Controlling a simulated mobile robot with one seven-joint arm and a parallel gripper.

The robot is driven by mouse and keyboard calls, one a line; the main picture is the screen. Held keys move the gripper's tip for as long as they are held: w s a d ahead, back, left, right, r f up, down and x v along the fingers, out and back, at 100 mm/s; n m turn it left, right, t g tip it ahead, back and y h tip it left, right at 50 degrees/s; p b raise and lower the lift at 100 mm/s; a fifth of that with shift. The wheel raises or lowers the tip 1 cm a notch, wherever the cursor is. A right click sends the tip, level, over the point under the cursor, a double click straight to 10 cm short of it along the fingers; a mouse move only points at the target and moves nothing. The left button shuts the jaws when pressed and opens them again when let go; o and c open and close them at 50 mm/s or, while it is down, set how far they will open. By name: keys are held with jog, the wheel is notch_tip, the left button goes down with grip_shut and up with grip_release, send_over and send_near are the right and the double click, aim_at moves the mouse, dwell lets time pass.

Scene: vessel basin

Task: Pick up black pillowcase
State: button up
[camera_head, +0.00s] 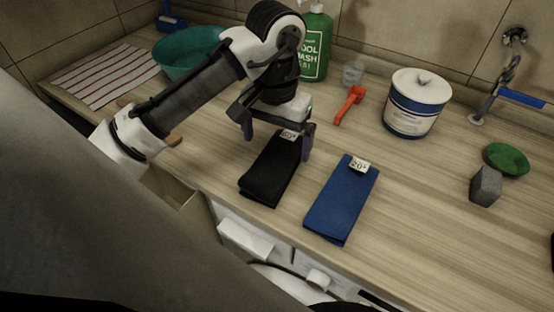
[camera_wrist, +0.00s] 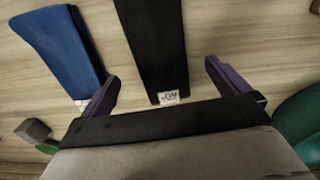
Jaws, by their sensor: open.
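The black pillowcase (camera_head: 268,175) lies folded flat on the wooden counter, with a small white tag at its far end. My gripper (camera_head: 277,146) is open above that tagged end, with one purple finger to each side of it. In the wrist view the black pillowcase (camera_wrist: 155,40) runs up between the two spread fingers of my gripper (camera_wrist: 160,82). Nothing is between the fingers' tips except the cloth lying below; I cannot tell the exact height above it.
A folded blue cloth (camera_head: 342,205) with a tag lies just right of the black one. A teal basin (camera_head: 185,62) stands at the back left.

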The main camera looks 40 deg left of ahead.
aim_at(277, 155)
jog(key=shift+w+a+f+p, duration=0.15)
jog(key=shift+f+p, duration=0.2)
jog(key=shift+f, duration=1.05)
jog(key=shift+w+d+f+p, duration=0.1)
jog(key=shift+f+p, duration=0.2)
jog(key=shift+f, duration=1.05)
jog(key=shift+c, duration=0.4)
jog(key=c, duration=1.1)
jog(key=shift+r, duration=0.1)
